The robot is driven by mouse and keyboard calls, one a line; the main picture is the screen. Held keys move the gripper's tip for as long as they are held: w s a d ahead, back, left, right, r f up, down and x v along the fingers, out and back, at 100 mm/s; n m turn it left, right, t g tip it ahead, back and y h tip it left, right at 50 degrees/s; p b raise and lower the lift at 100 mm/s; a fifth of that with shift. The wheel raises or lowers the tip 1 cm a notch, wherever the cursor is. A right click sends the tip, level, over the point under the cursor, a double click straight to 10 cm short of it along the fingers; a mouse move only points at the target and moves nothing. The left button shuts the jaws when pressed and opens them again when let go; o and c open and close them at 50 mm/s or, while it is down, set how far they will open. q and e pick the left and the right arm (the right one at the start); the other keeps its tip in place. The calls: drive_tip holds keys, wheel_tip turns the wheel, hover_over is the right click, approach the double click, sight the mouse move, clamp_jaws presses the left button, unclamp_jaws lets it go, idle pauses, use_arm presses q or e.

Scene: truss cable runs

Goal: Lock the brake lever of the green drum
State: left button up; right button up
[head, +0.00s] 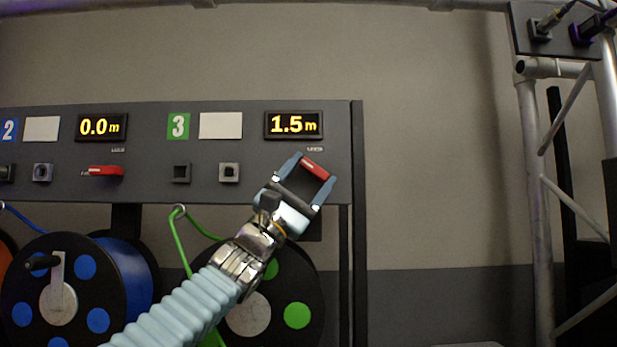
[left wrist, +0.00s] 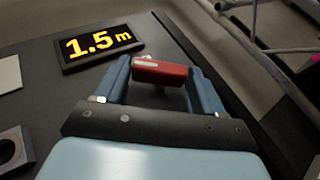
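The green drum (head: 297,315) hangs below panel section 3, partly hidden behind my left arm. Its red brake lever (head: 315,168) is on the panel under the 1.5 m display. The lever is tilted, its right end lower. My left gripper (head: 309,175) is at the lever, fingers spread wide, one near each end. In the left wrist view the red lever (left wrist: 160,71) spans most of the gap between the fingertips; I cannot tell whether they touch it. My right gripper is not in view.
Section 2 has a red lever (head: 105,170) lying level, a 0.0 m display (head: 101,127) and a blue drum (head: 125,280) below. Square sockets (head: 229,172) sit left of my gripper. A truss (head: 535,200) stands at the right; bare wall lies between it and the panel.

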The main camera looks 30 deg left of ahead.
use_arm(q)
drive_tip(key=c, duration=0.6)
drive_tip(key=shift+s+r+m+g+h+p, duration=0.1)
drive_tip(key=shift+r+m+g+h+p, duration=0.25)
drive_tip(key=shift+m+g+h+p, duration=0.45)
drive_tip(key=shift+a+m+g, duration=0.1)
drive_tip(key=shift+m+g, duration=0.8)
drive_tip(key=shift+r+m+g+h, duration=0.15)
drive_tip(key=shift+m+g+h, duration=0.15)
drive_tip(key=shift+m+g, duration=0.7)
drive_tip(key=shift+a+g, duration=0.1)
drive_tip(key=shift+g, duration=0.5)
drive_tip(key=o, duration=1.1)
drive_tip(key=shift+c, duration=0.2)
